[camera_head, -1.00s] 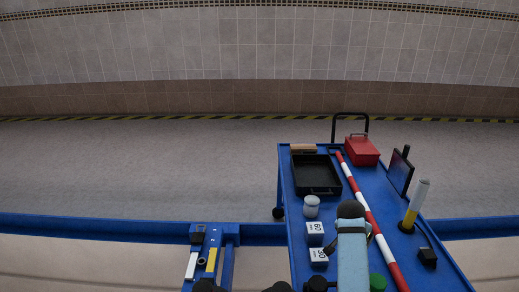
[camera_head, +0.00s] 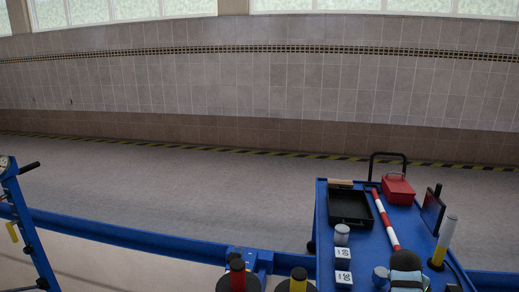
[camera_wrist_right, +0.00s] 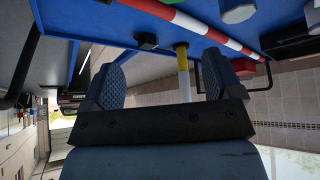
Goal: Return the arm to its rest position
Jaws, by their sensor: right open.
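My right gripper (camera_wrist_right: 165,78) is open and empty in the right wrist view, its two blue textured pads wide apart. A white and yellow cylinder (camera_wrist_right: 183,62) shows between the pads, farther off by the blue cart; I cannot tell the gap. In the head view my right arm (camera_head: 405,270) is a black rounded part with light blue, low over the front of the cart; its fingers are not clear there. My left gripper is not in view.
The blue cart (camera_head: 322,225) carries a black tray (camera_head: 350,208), a red box (camera_head: 397,190), a red-white bar (camera_head: 385,220), white blocks (camera_head: 343,279) and a dark screen (camera_head: 432,212). A blue rail (camera_head: 150,240) crosses the front. Open floor (camera_head: 180,190) lies beyond.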

